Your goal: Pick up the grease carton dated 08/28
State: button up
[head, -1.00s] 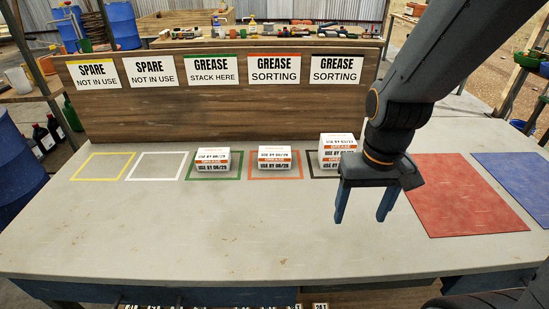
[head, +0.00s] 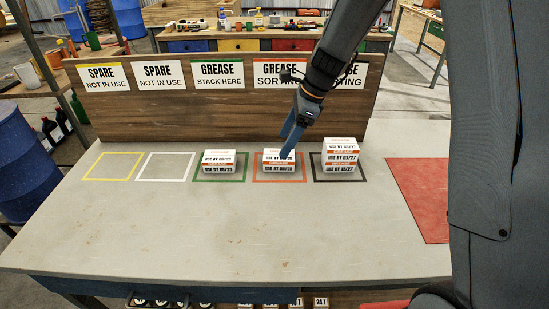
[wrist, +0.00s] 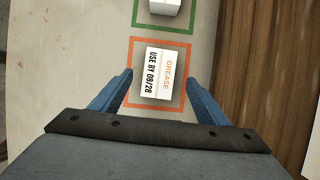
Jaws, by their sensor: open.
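The grease carton dated 08/28 (head: 276,168) is a small white box with an orange band. It sits inside the orange-outlined square on the bench. In the wrist view the top of this carton (wrist: 157,74) reads GREASE and USE BY 08/28. My gripper (head: 286,156) points down over the carton and hides part of its top in the head view. In the wrist view my gripper (wrist: 159,78) is open, with one blue finger to each side of the carton. The fingers appear apart from it; their exact height above the bench is unclear.
Another grease carton (head: 218,168) stands in the green square on the left. A taller stack of cartons (head: 340,163) stands in the dark square on the right. An upright wooden signboard (head: 140,115) runs behind. The yellow square (head: 112,153) and white square (head: 165,154) are empty.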

aim_at(279, 160)
notch_tip(279, 160, down, 2)
jog(key=shift+a+f, duration=0.15)
jog(key=shift+f, duration=0.05)
jog(key=shift+p+x, duration=1)
jog(key=shift+x, duration=1.4)
jog(key=shift+f, duration=0.15)
jog(key=c, duration=1.2)
